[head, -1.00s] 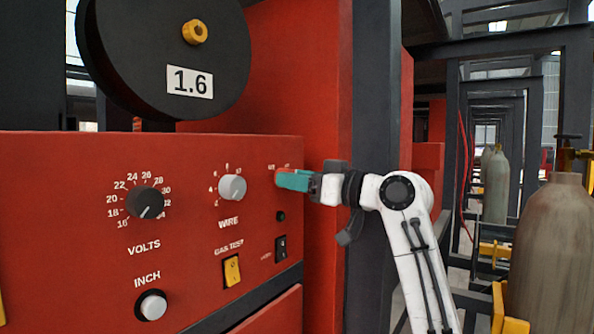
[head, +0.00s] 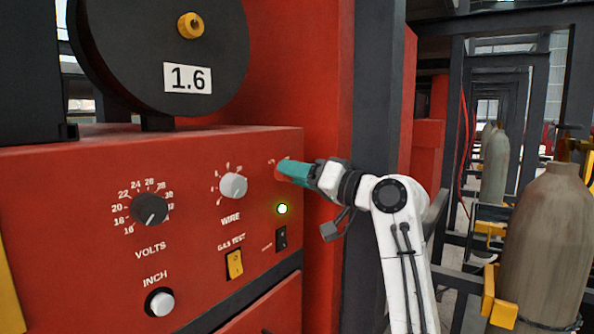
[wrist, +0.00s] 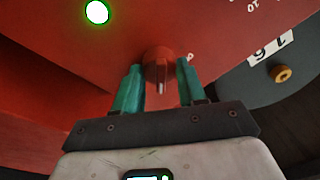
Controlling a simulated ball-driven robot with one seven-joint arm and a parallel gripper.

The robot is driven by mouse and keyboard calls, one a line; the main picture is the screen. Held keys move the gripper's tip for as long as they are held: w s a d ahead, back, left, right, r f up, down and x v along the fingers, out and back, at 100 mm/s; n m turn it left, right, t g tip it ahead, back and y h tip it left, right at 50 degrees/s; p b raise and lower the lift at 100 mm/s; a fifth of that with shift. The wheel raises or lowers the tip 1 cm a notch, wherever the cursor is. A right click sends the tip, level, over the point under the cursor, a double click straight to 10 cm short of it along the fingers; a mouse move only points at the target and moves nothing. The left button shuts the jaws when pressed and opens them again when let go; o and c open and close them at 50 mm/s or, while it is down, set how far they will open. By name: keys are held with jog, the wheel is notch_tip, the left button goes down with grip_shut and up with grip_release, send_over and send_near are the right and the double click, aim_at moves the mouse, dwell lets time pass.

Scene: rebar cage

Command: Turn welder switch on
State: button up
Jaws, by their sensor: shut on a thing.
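The red welder panel (head: 70,240) fills the left of the head view. A round red switch knob (wrist: 158,66) sits on its upper right part, and in the wrist view it lies between the two teal fingers of my gripper (wrist: 160,88). In the head view my gripper (head: 284,170) reaches in from the right, and its fingertips hide most of the knob. My gripper is shut on the knob. Below it a round indicator light (head: 282,209) glows green; it also shows in the wrist view (wrist: 97,12).
The panel also has a black volts dial (head: 150,209), a grey wire dial (head: 233,185), a yellow gas test switch (head: 234,264) and an inch button (head: 160,302). A black wire spool (head: 130,60) is above. Gas cylinders (head: 550,240) stand at the right.

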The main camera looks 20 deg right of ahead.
dwell(0.4)
jog(key=o, duration=1.1)
jog(key=shift+c, duration=0.2)
jog(key=b+v, duration=0.2)
jog(key=v, duration=0.8)
jog(key=shift+s+d+b, duration=0.25)
jog(key=shift+b, duration=0.15)
jog(key=shift+f, duration=0.1)
